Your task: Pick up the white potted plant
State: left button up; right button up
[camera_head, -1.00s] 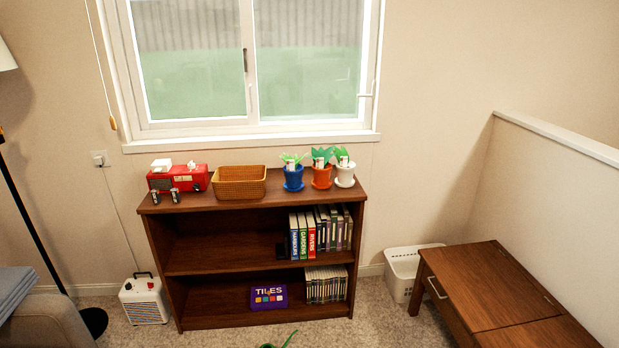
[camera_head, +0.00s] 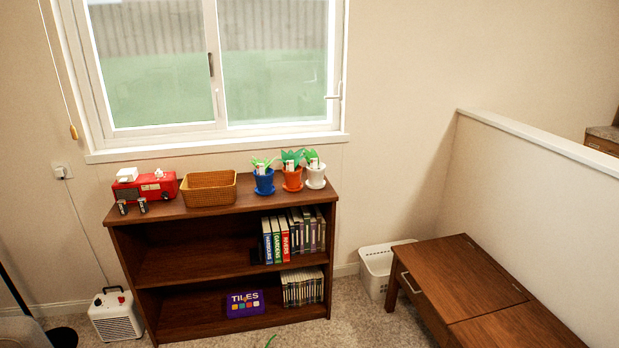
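The white potted plant (camera_head: 315,176) stands upright on top of the brown bookshelf (camera_head: 180,213), near its right end. It has green leaves, a small white tag and a white saucer. An orange potted plant (camera_head: 292,179) stands close on its left, and a blue potted plant (camera_head: 264,182) stands left of that. Neither of my grippers shows in the head view.
A wicker basket (camera_head: 209,190) and a red radio (camera_head: 150,187) share the shelf top. A brown wooden bench (camera_head: 465,280) and a white bin (camera_head: 377,268) stand right of the shelf. A white heater (camera_head: 116,316) stands left. Some carpet (camera_head: 350,325) before the shelf is clear.

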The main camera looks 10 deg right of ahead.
aim_at(315, 170)
jog(key=i+l, duration=0.25)
jog(key=i, duration=0.15)
jog(key=i+l, duration=0.2)
jog(key=i, duration=0.2)
